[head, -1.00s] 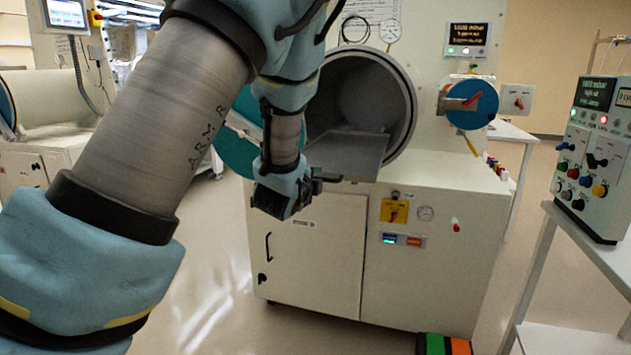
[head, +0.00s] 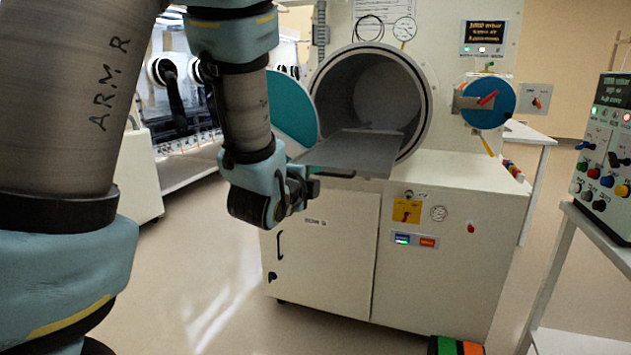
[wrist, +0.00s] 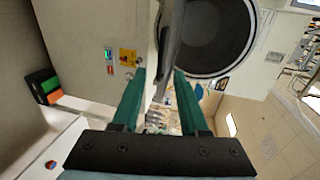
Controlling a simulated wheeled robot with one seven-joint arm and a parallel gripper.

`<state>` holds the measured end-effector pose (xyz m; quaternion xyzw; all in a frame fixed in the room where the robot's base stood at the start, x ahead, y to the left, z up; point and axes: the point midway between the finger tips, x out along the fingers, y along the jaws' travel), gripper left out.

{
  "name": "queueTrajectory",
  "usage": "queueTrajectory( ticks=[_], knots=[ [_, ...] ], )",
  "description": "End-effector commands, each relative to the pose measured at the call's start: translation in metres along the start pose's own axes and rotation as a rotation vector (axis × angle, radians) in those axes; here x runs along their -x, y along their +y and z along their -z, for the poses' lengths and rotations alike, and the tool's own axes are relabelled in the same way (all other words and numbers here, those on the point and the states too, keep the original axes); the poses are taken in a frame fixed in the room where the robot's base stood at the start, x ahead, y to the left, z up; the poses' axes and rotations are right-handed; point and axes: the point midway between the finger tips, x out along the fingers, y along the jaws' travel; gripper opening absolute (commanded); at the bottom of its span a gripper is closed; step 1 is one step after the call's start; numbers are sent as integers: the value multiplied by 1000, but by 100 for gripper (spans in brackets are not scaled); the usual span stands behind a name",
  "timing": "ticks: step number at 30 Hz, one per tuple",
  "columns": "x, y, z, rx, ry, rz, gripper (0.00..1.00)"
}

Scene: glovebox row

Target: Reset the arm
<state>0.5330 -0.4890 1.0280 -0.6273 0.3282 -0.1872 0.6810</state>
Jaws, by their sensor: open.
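My gripper (wrist: 158,95) shows in the wrist view with its two green fingers apart and nothing held between them. The edge of the sliding tray (wrist: 172,40) appears beyond the fingers there; I cannot tell how far it is from them. In the head view my arm hangs bent on the left, with the wrist near the front end of the tray (head: 355,150). The gripper's fingertips are not clear in the head view. The tray sticks out of the round antechamber opening (head: 418,78), and its teal door (head: 293,108) stands open on the left.
The white cabinet (head: 330,255) stands under the antechamber. A control box (head: 603,150) sits on a white stand at the far right. Open floor (head: 210,290) lies left of the cabinet.

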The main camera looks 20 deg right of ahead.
Motion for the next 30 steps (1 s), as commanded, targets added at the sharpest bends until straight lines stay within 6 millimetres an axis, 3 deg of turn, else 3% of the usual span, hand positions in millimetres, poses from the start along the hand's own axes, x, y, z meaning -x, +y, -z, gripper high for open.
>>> queueTrajectory(
  ticks=[11,14,17,24,30],
  knots=[
    [0,2,-7,26,-15,-15,44],
    [3,12,-28,118,-63,-74,44],
    [12,31,-63,287,-154,-172,44],
    [65,84,-140,801,-462,-399,44],
    [130,118,-178,1220,-768,-518,44]
  ],
)
